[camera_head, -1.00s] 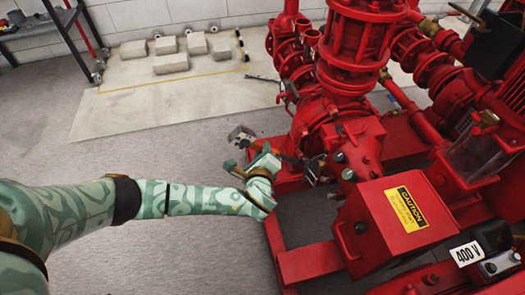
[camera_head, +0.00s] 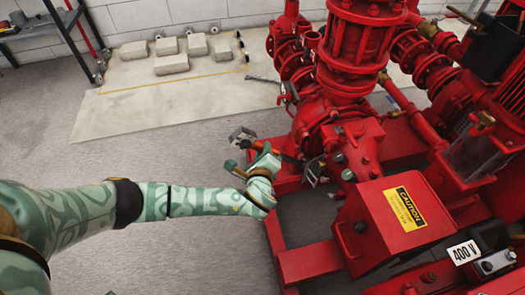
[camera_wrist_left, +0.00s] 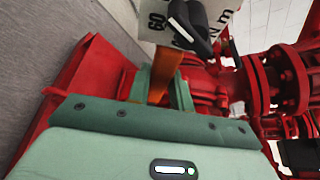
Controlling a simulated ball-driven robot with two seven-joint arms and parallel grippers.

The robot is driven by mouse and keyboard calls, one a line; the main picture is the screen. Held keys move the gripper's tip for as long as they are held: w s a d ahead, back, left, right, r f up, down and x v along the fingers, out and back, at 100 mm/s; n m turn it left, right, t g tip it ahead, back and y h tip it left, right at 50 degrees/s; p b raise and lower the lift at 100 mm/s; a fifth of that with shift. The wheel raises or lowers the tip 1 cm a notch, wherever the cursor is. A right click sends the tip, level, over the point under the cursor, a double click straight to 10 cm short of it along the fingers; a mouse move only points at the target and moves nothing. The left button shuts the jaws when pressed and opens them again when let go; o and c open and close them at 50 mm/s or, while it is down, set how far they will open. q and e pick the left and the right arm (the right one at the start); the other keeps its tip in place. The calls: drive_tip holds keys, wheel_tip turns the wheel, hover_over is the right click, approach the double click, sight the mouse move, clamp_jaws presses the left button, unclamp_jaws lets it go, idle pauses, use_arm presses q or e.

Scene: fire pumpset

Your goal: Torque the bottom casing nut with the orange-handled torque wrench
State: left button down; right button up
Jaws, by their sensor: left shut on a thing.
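My left gripper (camera_head: 256,160) is beside the red pump casing (camera_head: 345,135), above the edge of the red base frame. It is shut on the orange-handled torque wrench, whose orange handle (camera_wrist_left: 166,75) shows between the fingers in the left wrist view. A grey-and-white end of the wrench (camera_head: 242,134) sticks out beyond the gripper in the head view. In the wrist view a white scale plate (camera_wrist_left: 160,20) with "60" and "N m" shows past the handle, partly behind a black part. The bottom casing nut cannot be made out; the wrench's contact with it cannot be told. My right gripper is not in view.
The red base frame (camera_head: 310,262) runs below the pump. A red box with a yellow caution label (camera_head: 405,208) stands close on the right. A grey lever (camera_head: 262,79) juts out from the pipework. The floor to the left is clear, with several pale blocks (camera_head: 172,64) farther back.

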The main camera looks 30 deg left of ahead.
use_arm(q)
drive_tip(key=shift+r, duration=0.1)
drive_tip(key=shift+w+a, duration=0.9)
drive_tip(key=shift+a, duration=0.05)
idle(0.8)
idle(0.3)
